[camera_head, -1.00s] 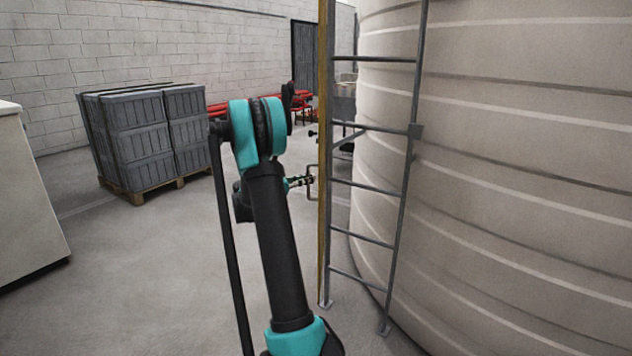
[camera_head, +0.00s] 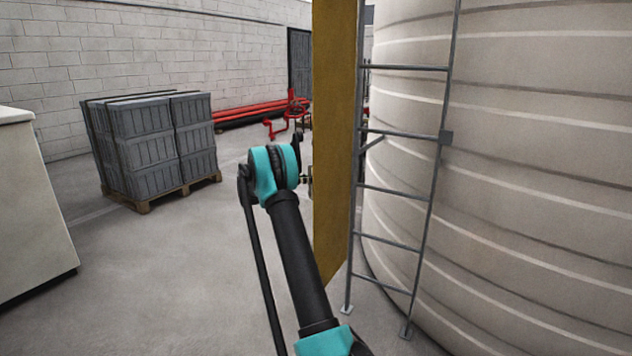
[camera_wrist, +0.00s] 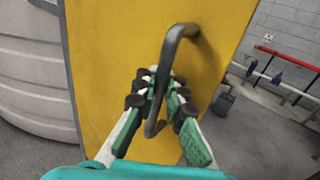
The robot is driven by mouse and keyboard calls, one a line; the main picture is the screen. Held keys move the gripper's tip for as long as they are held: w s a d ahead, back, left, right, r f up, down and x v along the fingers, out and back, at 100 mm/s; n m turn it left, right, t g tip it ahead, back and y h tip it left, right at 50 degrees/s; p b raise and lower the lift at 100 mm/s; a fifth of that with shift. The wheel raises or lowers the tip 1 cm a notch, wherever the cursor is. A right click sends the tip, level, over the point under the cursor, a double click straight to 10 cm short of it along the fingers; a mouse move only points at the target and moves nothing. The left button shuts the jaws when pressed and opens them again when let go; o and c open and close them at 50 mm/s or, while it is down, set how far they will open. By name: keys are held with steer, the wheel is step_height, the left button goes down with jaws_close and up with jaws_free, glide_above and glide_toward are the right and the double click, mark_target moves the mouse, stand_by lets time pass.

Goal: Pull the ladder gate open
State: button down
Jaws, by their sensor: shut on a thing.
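The ladder gate (camera_head: 335,130) is a tall yellow panel in front of the grey ladder (camera_head: 400,188), seen at a steep angle in the head view. It fills the middle of the wrist view (camera_wrist: 105,60). A dark bent handle (camera_wrist: 172,45) stands out from its face. My gripper (camera_wrist: 164,98) is shut on this handle, with a finger on each side of the bar. In the head view my gripper (camera_head: 306,180) is small and partly hidden behind my arm, at the gate's left edge.
A large ribbed beige tank (camera_head: 520,180) stands right of the ladder. Grey crates on a pallet (camera_head: 165,197) and a pale cabinet (camera_head: 30,200) stand at the left. Red pipes (camera_head: 250,112) lie at the back. The floor between crates and gate is clear.

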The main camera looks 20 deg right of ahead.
steer(key=shift+a, duration=0.2)
steer(key=c, duration=1.6)
jaws_free()
steer(key=v, duration=1.2)
